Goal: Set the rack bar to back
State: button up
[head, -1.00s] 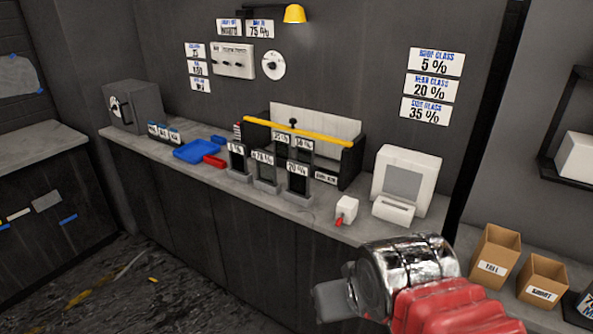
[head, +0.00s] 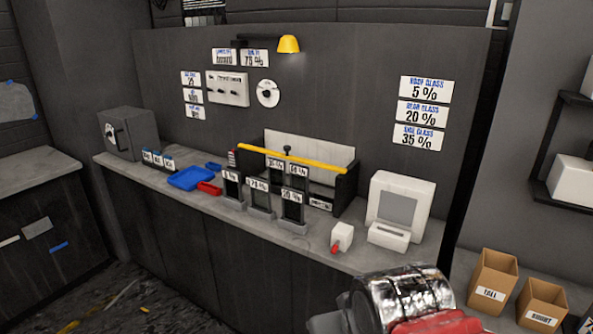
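The rack (head: 346,190) stands on the counter against the back wall, with dark side panels and a pale back board. A yellow bar (head: 295,160) runs across its front top, with a small black knob (head: 287,150) near its middle. Several dark tint samples with percent labels stand in grey holders in front of the rack, such as the 5 % one (head: 231,184). My arm's end (head: 395,305), silver and red, shows at the bottom right, well short of the rack. Its fingers are mostly cut off by the frame edge, so their opening cannot be told.
A blue tray (head: 190,178) and a red tray (head: 209,188) lie left of the rack. A white box with a red tip (head: 341,238) and a white machine (head: 399,208) stand to its right. Cardboard boxes (head: 493,279) are at the lower right. The front strip of the counter (head: 270,236) is mostly clear.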

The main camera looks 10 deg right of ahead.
aim_at(287, 147)
jog(key=u, duration=0.55)
jog(key=i, duration=0.65)
jog(key=u, duration=0.75)
